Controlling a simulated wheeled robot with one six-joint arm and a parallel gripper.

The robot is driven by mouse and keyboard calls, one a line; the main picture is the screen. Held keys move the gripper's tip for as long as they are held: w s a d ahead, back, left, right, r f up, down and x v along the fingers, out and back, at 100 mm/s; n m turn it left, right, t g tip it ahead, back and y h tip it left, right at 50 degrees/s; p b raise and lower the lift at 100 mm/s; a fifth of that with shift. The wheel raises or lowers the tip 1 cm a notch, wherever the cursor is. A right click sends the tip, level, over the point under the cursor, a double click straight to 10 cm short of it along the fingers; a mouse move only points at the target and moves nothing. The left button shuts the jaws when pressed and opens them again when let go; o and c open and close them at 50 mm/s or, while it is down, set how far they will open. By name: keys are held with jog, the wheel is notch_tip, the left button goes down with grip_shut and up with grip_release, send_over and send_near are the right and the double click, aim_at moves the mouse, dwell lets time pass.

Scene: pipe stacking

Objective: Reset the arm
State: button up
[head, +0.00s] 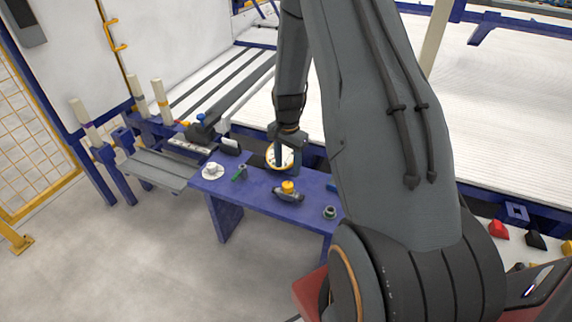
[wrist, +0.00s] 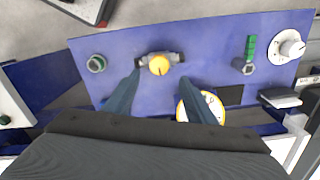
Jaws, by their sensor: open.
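My gripper (head: 282,158) is at the end of my arm, above the back edge of a blue table (head: 262,196). In the wrist view my gripper (wrist: 162,92) shows two dark fingers spread well apart, with nothing between them but a view of the table below. A grey pipe fitting with a yellow cap (wrist: 160,64) lies on the table beyond the fingertips; it also shows in the head view (head: 288,189). A round white-faced gauge with a yellow rim (wrist: 213,104) is partly hidden behind the right finger.
A small dark ring-shaped fitting (head: 330,212), a green-handled part (head: 240,173) and a white round part (head: 213,171) sit on the table. A grey bench (head: 158,170) stands left of it. Open floor (head: 130,260) lies in front.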

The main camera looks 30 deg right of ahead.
jog(key=s+a+r+n, duration=0.6)
jog(key=s+a+r, duration=0.2)
jog(key=s+r, duration=0.2)
jog(key=s+a+r+n, duration=0.7)
jog(key=s+a+r, duration=0.2)
jog(key=s, duration=0.3)
jog(key=shift+s+r+n, duration=0.3)
jog(key=shift+s+r, duration=0.1)
jog(key=shift+r, duration=0.2)
jog(key=shift+a, duration=0.1)
dwell(0.7)
